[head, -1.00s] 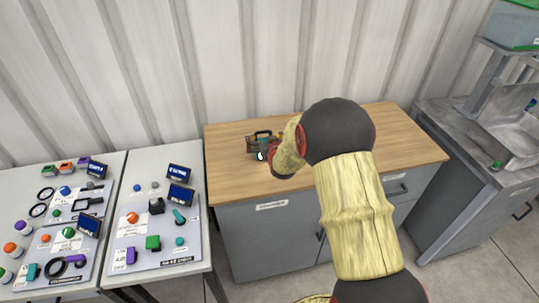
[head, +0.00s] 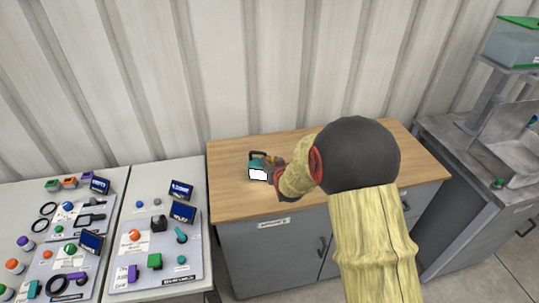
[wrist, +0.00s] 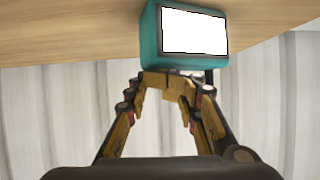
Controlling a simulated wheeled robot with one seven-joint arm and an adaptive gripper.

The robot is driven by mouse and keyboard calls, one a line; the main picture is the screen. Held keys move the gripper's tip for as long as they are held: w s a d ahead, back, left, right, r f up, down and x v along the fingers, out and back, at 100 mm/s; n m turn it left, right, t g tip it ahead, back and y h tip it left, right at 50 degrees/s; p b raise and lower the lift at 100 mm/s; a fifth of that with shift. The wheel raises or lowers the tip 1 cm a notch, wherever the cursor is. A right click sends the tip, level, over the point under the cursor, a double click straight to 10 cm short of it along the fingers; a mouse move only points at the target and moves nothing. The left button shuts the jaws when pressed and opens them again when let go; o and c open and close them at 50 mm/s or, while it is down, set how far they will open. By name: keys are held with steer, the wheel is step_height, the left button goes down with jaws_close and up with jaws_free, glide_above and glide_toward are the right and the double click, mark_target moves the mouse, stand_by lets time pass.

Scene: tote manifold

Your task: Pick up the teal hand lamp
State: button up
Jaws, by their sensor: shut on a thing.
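The teal hand lamp (head: 257,164) shows in the head view over the left part of the wooden worktop, with its bright white face toward me and a dark handle on top. My gripper (head: 271,162) is at its right side, shut on it. In the wrist view the lamp (wrist: 151,42) is just beyond the fingertips of my gripper (wrist: 170,80), its teal body framing the white face. The exact contact is partly hidden by the fingers. The lamp appears held off the worktop, but the gap under it is hard to judge.
The wooden worktop (head: 235,200) tops a grey cabinet against a corrugated wall. Two pale tables with panels (head: 135,270) of knobs and small parts stand at left. A grey metal bench (head: 455,150) with a green-lidded bin (head: 512,45) stands at right.

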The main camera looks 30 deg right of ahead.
steer(key=v, duration=0.3)
steer(key=p+v, duration=0.1)
steer(key=v, duration=0.3)
steer(key=r+p+v, duration=0.1)
steer(key=v, duration=0.2)
steer(key=shift+d+r, duration=0.2)
steer(key=shift+r, duration=0.05)
jaws_close()
steer(key=shift+v, duration=0.75)
steer(key=o, duration=1.9)
jaws_free()
steer(key=shift+o, duration=0.7)
